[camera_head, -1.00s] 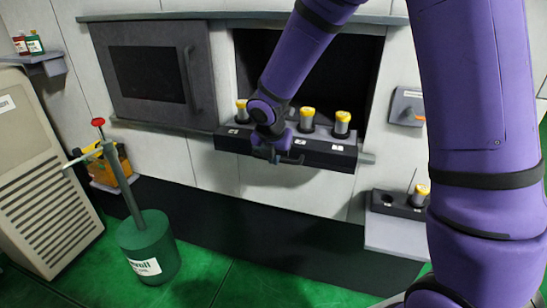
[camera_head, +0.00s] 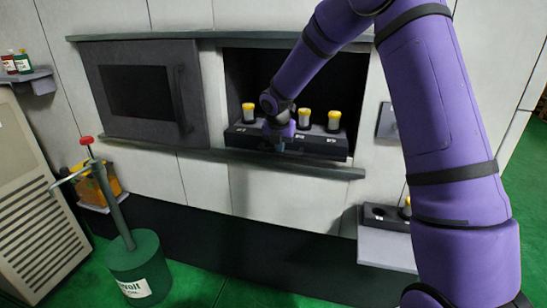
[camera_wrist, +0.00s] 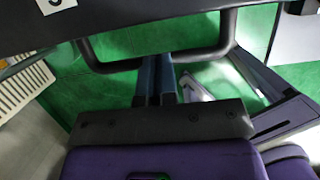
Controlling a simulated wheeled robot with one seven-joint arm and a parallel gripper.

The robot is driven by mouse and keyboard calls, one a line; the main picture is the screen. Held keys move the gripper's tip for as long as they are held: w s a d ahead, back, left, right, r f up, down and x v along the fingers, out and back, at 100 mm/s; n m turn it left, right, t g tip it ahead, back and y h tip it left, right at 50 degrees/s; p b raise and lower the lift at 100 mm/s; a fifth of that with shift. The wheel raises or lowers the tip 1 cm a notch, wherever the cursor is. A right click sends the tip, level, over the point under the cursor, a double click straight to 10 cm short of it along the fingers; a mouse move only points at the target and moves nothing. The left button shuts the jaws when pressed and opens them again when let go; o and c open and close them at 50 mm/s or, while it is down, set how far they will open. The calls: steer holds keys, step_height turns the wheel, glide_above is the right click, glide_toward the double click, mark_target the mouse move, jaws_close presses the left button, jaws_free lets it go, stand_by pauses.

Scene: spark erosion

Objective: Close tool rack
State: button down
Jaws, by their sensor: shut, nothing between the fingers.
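The tool rack (camera_head: 325,146) is a long black block in the dark opening of the machine wall. Yellow-capped tools (camera_head: 304,118) stand upright in it, and its front sits close to the opening's lower ledge. My gripper (camera_head: 281,146) is at the middle of the rack's front, shut and empty. In the wrist view my gripper's fingers (camera_wrist: 157,65) are together beside the rack's dark bar handle (camera_wrist: 150,62); I cannot tell if they touch it. Part of the rack's face (camera_wrist: 110,16) with a white label shows there. My arm hides part of the rack.
A grey door panel (camera_head: 140,85) with a vertical handle covers the wall left of the opening. A small shelf (camera_head: 385,247) with a dark holder is at lower right. A green canister with a pump (camera_head: 138,266) stands on the green floor at left.

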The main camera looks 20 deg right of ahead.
steer(key=w+d, duration=0.2)
steer(key=w, duration=0.1)
steer(key=w+d, duration=0.3)
steer(key=w, duration=0.1)
steer(key=w+d, duration=0.2)
steer(key=w, duration=0.1)
steer(key=shift+w+d+f, duration=0.2)
steer(key=shift+d+f, duration=0.05)
steer(key=shift+d, duration=0.15)
